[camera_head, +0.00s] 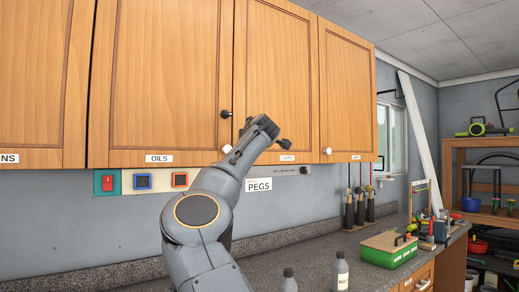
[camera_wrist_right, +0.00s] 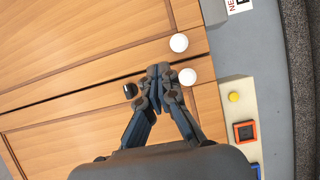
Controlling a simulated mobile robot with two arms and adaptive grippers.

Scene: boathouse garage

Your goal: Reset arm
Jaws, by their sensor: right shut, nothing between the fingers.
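My right arm rises from the bottom middle of the head view. Its gripper (camera_head: 272,132) is held up in front of the wooden wall cabinets (camera_head: 165,75), near their lower edge. The right wrist view shows the fingers (camera_wrist_right: 160,73) together and empty, close to two white knobs (camera_wrist_right: 179,43) and a black knob (camera_wrist_right: 130,90). I cannot tell whether the fingers touch the cabinet or a knob. The cabinet doors in view look closed. My left gripper is not in view.
Switches (camera_head: 143,181) line the wall under the cabinets. On the counter (camera_head: 310,248) stand small bottles (camera_head: 340,271), a green box (camera_head: 388,250) and dark-handled tools (camera_head: 360,208). A wooden shelf (camera_head: 485,143) stands at the right. Open air lies right of the arm above the counter.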

